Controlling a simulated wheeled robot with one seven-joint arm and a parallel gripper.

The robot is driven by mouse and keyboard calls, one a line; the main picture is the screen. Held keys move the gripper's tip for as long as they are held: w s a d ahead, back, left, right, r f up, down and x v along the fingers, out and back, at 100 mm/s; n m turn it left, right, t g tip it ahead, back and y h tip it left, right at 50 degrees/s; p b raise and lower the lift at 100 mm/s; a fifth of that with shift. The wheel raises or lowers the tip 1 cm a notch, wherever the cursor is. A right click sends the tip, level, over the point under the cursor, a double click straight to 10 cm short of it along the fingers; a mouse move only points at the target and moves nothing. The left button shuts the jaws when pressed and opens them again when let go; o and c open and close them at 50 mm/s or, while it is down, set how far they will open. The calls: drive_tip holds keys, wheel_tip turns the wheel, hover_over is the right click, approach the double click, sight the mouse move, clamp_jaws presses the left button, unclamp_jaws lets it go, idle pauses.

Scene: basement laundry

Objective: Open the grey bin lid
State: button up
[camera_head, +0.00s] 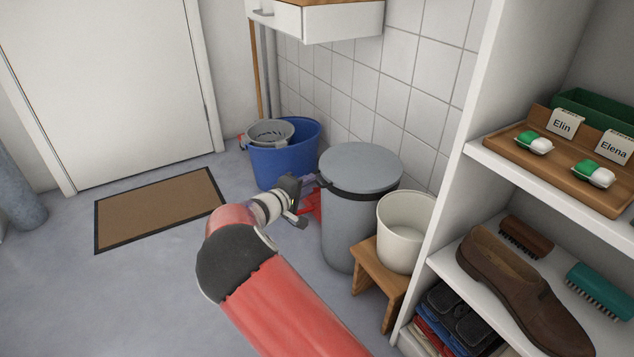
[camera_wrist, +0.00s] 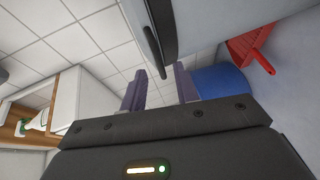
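The grey bin (camera_head: 348,228) stands upright on the floor in the middle of the head view. Its round grey lid (camera_head: 360,167) lies flat on top, shut, with a dark band below the rim. My gripper (camera_head: 311,182) is at the left side of the bin, close to the rim. In the wrist view my gripper (camera_wrist: 160,87) shows two purple-grey fingers spread apart with nothing held between them. The bin (camera_wrist: 139,28) shows just beyond the fingertips, with a dark strip along its edge. I cannot tell whether a finger touches it.
A blue bucket (camera_head: 265,170) with a grey basket (camera_head: 270,132) stands behind my gripper, and a red dustpan (camera_head: 314,210) beside it. A cream pot (camera_head: 405,235) on a wooden stool (camera_head: 372,268) and a white shelf (camera_head: 560,190) crowd the right. The floor at left is clear around a brown mat (camera_head: 160,208).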

sight(316, 181)
drive_tip(key=shift+x, duration=2.25)
drive_tip(key=shift+c, duration=0.4)
clamp_jaws()
drive_tip(key=shift+f, duration=0.1)
